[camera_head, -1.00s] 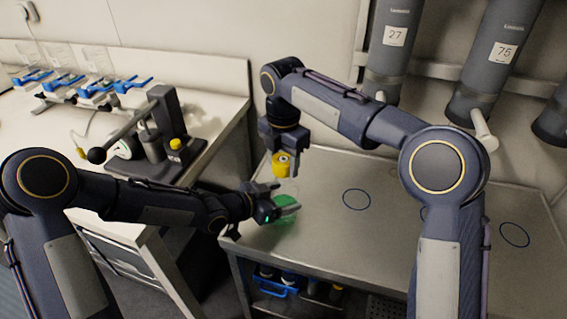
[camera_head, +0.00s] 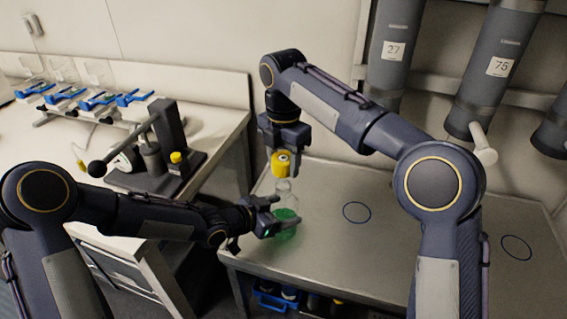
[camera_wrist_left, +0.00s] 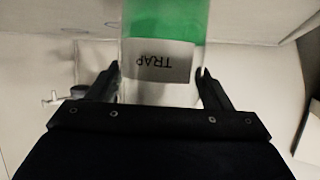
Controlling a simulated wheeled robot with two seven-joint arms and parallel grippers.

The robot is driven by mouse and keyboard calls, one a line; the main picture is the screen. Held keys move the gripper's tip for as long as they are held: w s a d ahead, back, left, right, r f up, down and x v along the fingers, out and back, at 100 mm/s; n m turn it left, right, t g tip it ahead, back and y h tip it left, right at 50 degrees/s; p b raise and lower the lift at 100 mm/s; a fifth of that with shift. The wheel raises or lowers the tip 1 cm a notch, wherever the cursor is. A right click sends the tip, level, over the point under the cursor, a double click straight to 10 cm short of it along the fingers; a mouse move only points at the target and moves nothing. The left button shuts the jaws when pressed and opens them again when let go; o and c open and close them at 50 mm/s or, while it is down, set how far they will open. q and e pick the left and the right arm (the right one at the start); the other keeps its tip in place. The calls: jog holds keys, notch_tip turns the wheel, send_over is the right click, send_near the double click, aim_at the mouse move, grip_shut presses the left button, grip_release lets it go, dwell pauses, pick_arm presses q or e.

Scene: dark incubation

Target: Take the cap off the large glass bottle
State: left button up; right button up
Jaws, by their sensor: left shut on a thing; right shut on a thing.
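The large glass bottle (camera_head: 285,215) stands upright on the metal table, clear above with green liquid below. In the left wrist view the bottle (camera_wrist_left: 160,92) carries a white label reading "TRAP", upside down. My left gripper (camera_head: 275,226) is shut around its body, one finger on each side; its fingers also show in the left wrist view (camera_wrist_left: 160,85). The yellow cap (camera_head: 281,165) is held in my right gripper (camera_head: 283,150), directly above the bottle neck. It appears apart from the neck, with a small gap. The right fingertips partly hide the cap.
The metal table (camera_head: 390,255) is mostly bare to the right, with ring marks (camera_head: 356,212). Grey cylinders (camera_head: 490,70) hang on the back wall. A blue carrier (camera_head: 275,297) sits below the table.

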pick_arm(q)
jog(key=o, duration=2)
jog(key=shift+c, duration=0.2)
pick_arm(e)
notch_tip(320, 180, up, 4)
jog(key=p, duration=0.3)
jog(key=shift+f, duration=0.25)
pick_arm(q)
jog(key=v, duration=1.2)
jog(key=shift+p, duration=0.35)
